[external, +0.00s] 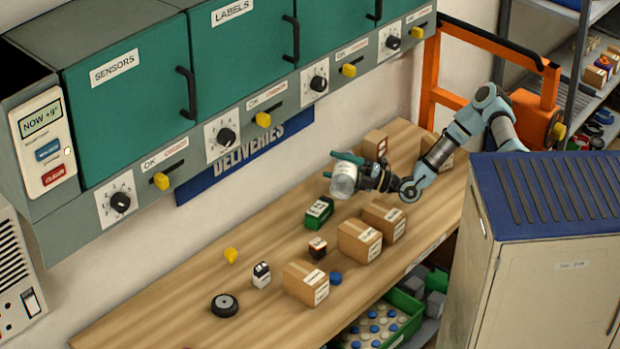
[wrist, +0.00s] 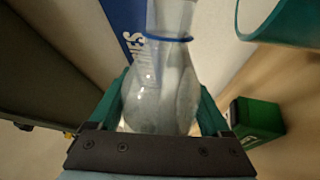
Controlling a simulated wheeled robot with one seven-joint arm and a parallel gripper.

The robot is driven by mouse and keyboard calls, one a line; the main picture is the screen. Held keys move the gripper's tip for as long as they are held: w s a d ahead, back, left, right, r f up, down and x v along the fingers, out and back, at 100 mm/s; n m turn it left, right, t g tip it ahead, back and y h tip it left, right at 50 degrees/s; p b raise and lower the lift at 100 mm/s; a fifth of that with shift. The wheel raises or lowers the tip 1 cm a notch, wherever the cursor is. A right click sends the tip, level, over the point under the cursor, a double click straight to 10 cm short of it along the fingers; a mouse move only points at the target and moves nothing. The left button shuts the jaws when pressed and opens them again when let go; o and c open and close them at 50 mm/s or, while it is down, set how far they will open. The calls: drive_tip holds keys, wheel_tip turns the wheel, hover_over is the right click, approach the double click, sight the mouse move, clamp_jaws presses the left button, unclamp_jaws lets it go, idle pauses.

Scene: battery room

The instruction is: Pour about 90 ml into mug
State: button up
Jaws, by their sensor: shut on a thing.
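My gripper (external: 346,171) is shut on a clear carafe (external: 343,183) above the bench. In the wrist view the teal fingers grip both sides of the carafe (wrist: 160,95), which has a blue ring round its neck. By the tilted background there, the carafe looks tipped well over, neck pointing away from my wrist. A teal curved rim, probably the mug (wrist: 285,20), shows at the upper right, beside and apart from the neck. I cannot pick out the mug in the external view. The liquid level and any stream cannot be made out.
The wooden bench (external: 190,290) carries a green box (external: 319,212) below the carafe and several cartons (external: 360,240) nearer the front. Wall cabinets (external: 130,90) with knobs overhang the back. A blue-topped cabinet (external: 550,190) stands at the right.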

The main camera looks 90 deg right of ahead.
drive_tip(key=f+n+b, duration=0.1)
drive_tip(key=b, duration=0.1)
drive_tip(key=shift+a+f+b, duration=0.1)
drive_tip(key=shift+f+b, duration=0.2)
drive_tip(key=shift+f+n+y+b, duration=0.35)
drive_tip(key=shift+n+y+b, duration=0.3)
drive_tip(key=shift+n, duration=0.25)
drive_tip(key=shift+a+r+n, duration=0.1)
drive_tip(key=shift+r+n, duration=0.2)
drive_tip(key=shift+w+a+n+y+b, duration=0.15)
drive_tip(key=shift+a+n+y+b, duration=0.15)
drive_tip(key=shift+n+b, duration=0.4)
drive_tip(key=shift+n, duration=0.4)
drive_tip(key=shift+f+n, duration=0.1)
drive_tip(key=shift+n, duration=0.3)
drive_tip(key=shift+f, duration=0.1)
